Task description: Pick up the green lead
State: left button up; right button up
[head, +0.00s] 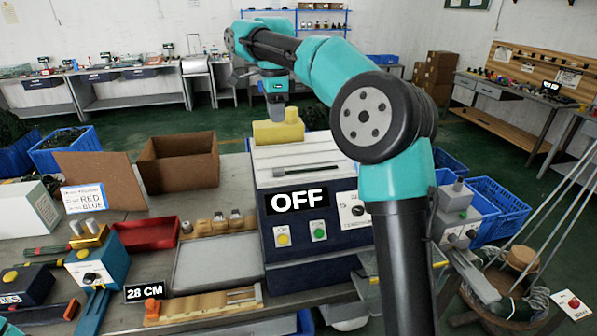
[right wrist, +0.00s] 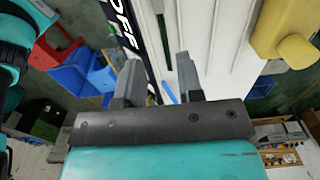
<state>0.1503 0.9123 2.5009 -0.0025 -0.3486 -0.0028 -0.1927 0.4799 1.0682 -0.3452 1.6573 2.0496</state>
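My right gripper (head: 277,108) hangs pointing down over the back of the dark machine (head: 300,155), just above or behind its yellow block (head: 279,130). In the right wrist view its two grey fingers (right wrist: 159,85) stand well apart, with nothing seen gripped between them. The white machine top and a dark slot lie beyond the fingers. I cannot clearly make out the green lead. Dark green coiled cord (head: 505,306) lies in the round basket at the lower right, and I cannot tell if it is the lead. My left gripper is not in view.
The machine shows an OFF sign (head: 297,201). Left of it are a grey tray (head: 215,262), a red tray (head: 147,234), an open cardboard box (head: 178,163) and a blue press unit (head: 97,264). Blue crates (head: 497,205) stand at the right. My right arm hides part of the machine.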

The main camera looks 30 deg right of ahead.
send_over(279, 170)
jog(key=f, duration=1.1)
jog(key=shift+w+f, duration=0.25)
jog(key=shift+f, duration=0.1)
jog(key=shift+f, duration=0.1)
jog(key=shift+s+f, duration=0.15)
jog(key=shift+f, duration=2.35)
jog(key=shift+c, duration=0.2)
grip_shut()
